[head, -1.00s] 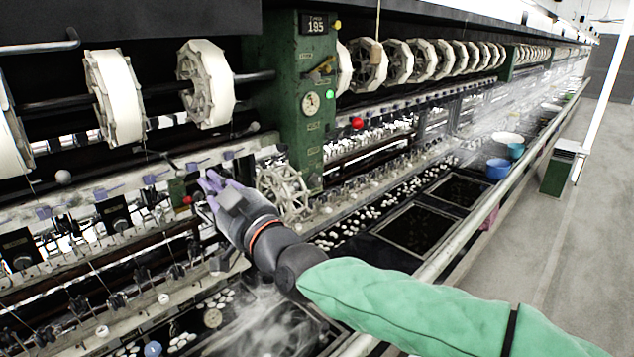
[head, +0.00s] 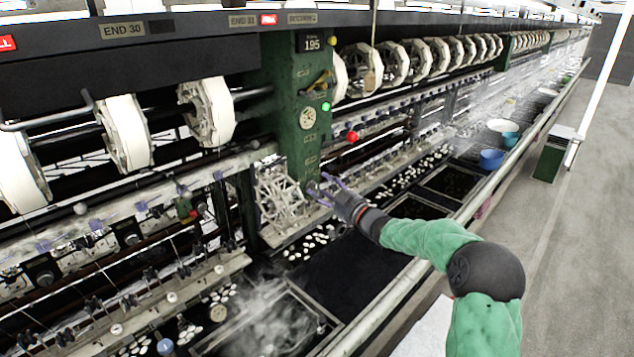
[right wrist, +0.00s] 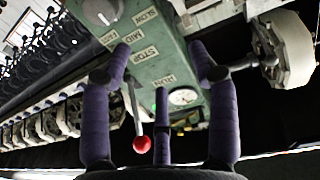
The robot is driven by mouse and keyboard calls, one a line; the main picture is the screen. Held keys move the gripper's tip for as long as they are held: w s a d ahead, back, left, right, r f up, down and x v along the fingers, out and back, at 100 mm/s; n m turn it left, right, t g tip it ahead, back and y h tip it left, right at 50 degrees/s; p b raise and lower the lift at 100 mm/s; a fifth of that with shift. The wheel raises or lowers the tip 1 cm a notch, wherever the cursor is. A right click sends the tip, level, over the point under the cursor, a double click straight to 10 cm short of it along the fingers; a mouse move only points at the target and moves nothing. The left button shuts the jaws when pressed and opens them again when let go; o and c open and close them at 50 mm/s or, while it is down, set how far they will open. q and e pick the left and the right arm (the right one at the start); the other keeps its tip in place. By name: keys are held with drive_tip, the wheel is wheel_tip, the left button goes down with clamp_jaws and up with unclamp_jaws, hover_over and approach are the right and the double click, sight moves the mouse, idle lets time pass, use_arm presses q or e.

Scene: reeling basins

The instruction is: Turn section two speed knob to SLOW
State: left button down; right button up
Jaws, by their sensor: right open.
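The green machine post (head: 308,115) stands in the middle of the head view. My right gripper (head: 325,184) is beside its lower part, with purple fingers spread and nothing between them. In the right wrist view my right gripper (right wrist: 160,62) is open in front of the post's green panel (right wrist: 150,65). The round grey speed knob (right wrist: 103,11) is at the top edge, partly cut off, beside the SLOW, MID and FAST labels. It is apart from the fingertips; its exact setting is unclear. I cannot make it out in the head view. My left gripper is not in view.
A lever with a red ball (right wrist: 141,143) hangs near the STOP and RUN labels; the red ball also shows in the head view (head: 352,137). Dark basins (head: 350,265) lie below.

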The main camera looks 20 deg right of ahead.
drive_tip(key=g+p, duration=0.1)
approach(316, 190)
drive_tip(key=p+x, duration=0.2)
drive_tip(key=x, duration=0.7)
drive_tip(key=shift+w+a+f, duration=0.1)
drive_tip(key=shift+w, duration=0.2)
